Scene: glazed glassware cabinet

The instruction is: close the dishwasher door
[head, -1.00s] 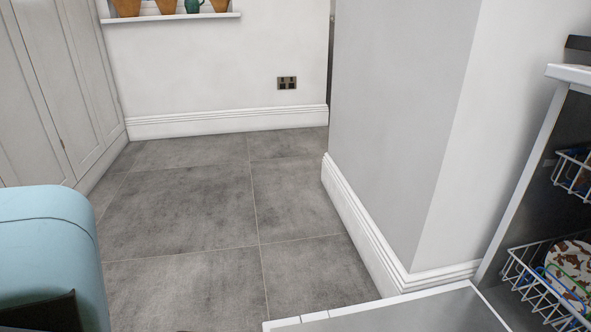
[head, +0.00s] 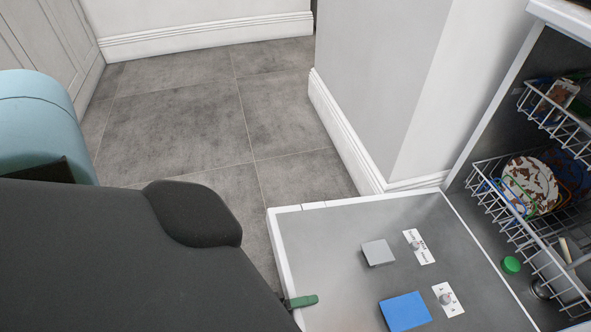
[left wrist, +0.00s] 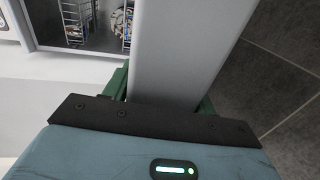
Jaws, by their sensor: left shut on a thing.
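The dishwasher door (head: 335,240) is open and folded down, its grey inner face showing with a blue flap and a grey flap. My left gripper (head: 302,301) is at the door's near left edge in the head view; one green fingertip shows over the rim and my dark arm hides the rest. In the left wrist view the green fingers (left wrist: 162,98) lie on either side of the pale door edge (left wrist: 185,45), shut on it. My right gripper is in neither view.
The dishwasher's inside holds white wire racks (head: 500,195) with a spotted plate (head: 530,185) and other dishes. A white wall corner (head: 385,90) stands just beyond the door. Grey floor tiles (head: 180,115) are clear to the left.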

